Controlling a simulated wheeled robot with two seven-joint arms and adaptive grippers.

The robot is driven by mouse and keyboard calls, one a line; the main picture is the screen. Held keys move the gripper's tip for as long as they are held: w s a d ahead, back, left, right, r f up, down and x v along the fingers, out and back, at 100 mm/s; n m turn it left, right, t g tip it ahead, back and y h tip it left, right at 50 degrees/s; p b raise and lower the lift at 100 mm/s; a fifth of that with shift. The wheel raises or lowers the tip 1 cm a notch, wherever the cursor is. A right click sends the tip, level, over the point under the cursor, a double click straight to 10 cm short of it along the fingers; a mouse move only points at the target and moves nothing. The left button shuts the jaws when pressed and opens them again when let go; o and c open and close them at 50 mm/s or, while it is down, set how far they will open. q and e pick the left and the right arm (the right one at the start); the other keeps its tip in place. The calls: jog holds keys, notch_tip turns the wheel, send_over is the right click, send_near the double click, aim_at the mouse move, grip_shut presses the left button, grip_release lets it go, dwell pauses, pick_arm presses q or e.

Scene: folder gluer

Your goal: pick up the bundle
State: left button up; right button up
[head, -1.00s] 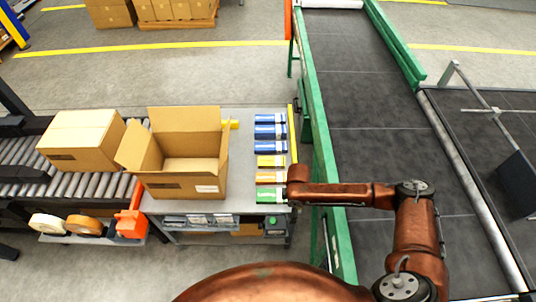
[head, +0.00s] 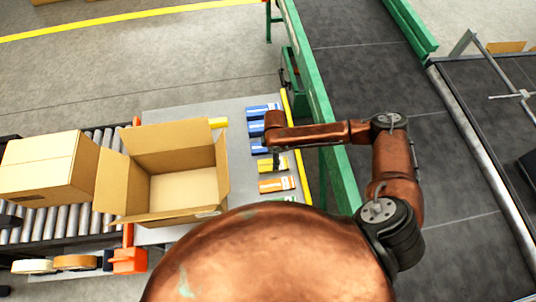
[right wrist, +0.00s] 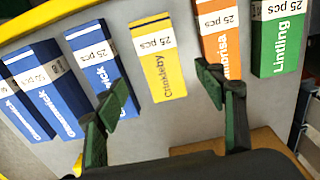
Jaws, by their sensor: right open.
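Several flat bundles with white "25 pcs" bands lie in a row on the grey table (head: 239,112). My right gripper (right wrist: 164,88) is empty, apart from the bundles. In the head view my wrist partly hides the blue ones. My left gripper is not in view.
An open, empty-looking carton (head: 183,190) stands left of the bundles. A closed carton (head: 45,165) sits on a roller conveyor (head: 75,217). A yellow edge strip (head: 296,150) and a green conveyor frame (head: 322,95) border the table's right side.

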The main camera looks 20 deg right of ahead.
aim_at(265, 166)
jog(key=shift+w+f, duration=0.2)
jog(key=shift+f, duration=0.35)
jog(key=shift+f+b, duration=0.3)
jog(key=shift+f, duration=0.5)
jog(key=f+b, duration=0.1)
jog(key=f, duration=0.4)
jog(key=shift+s+f, duration=0.1)
jog(key=shift+s, duration=0.1)
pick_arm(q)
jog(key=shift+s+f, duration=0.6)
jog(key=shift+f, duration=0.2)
pick_arm(e)
jog(key=shift+c, duration=0.2)
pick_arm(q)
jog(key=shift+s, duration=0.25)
pick_arm(e)
jog(key=c, duration=1.3)
